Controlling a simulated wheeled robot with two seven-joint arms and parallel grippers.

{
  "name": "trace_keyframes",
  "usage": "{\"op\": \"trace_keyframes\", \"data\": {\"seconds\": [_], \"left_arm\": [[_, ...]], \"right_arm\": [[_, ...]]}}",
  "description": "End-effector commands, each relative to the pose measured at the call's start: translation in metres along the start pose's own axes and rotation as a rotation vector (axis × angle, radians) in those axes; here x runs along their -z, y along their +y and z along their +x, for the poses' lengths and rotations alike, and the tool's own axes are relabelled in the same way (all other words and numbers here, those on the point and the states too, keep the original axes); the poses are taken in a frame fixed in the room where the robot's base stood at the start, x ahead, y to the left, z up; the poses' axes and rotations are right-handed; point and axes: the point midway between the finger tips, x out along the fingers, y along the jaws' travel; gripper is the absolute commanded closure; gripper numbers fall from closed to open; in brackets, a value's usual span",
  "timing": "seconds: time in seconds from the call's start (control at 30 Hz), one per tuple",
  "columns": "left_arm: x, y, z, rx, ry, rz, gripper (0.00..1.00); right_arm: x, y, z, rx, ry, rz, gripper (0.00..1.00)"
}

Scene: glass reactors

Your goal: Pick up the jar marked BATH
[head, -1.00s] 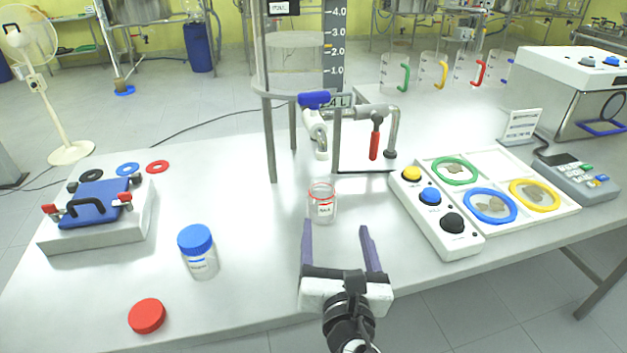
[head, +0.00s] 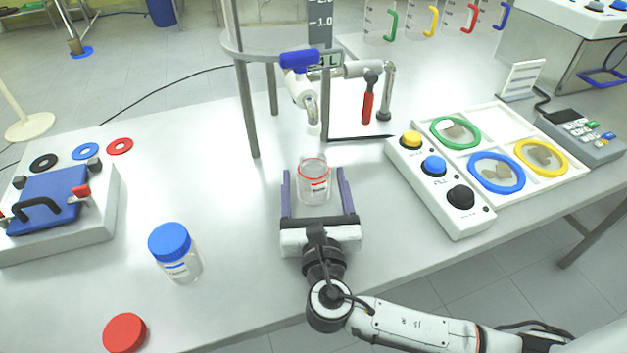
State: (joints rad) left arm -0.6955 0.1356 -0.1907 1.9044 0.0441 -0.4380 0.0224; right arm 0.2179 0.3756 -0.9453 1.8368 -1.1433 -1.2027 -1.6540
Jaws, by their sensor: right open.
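A clear open glass jar with a red rim ring and a small label (head: 315,187) stands upright on the table near the middle; the label is too small to read. My right gripper (head: 315,184) is open, its two purple fingers on either side of this jar. I cannot tell whether the fingers touch the glass. A second jar with a blue lid (head: 175,252) stands to the left, its label also too small to read. A loose red lid (head: 125,333) lies at the front left. My left gripper is not in view.
Behind the jar are a reactor stand with a blue-handled tap (head: 300,60) and a red-handled valve (head: 369,100). A button panel (head: 440,185) and a tray with coloured rings (head: 545,185) lie right. A blue-topped press (head: 50,205) is left.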

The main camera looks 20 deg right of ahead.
Motion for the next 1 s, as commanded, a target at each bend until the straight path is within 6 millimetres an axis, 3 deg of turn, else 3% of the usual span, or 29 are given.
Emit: {"op": "trace_keyframes", "data": {"seconds": [0.4, 0.7, 1.0], "left_arm": [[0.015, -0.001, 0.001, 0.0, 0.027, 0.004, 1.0], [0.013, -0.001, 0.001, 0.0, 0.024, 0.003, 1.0], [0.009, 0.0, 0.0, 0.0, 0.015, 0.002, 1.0]], "right_arm": [[-0.001, 0.0, 0.048, 0.001, -0.002, 0.0, 0.28], [0.0, 0.0, 0.053, 0.0, 0.001, 0.001, 0.28], [0.0, 0.0, 0.053, 0.0, 0.001, 0.001, 0.77]]}}
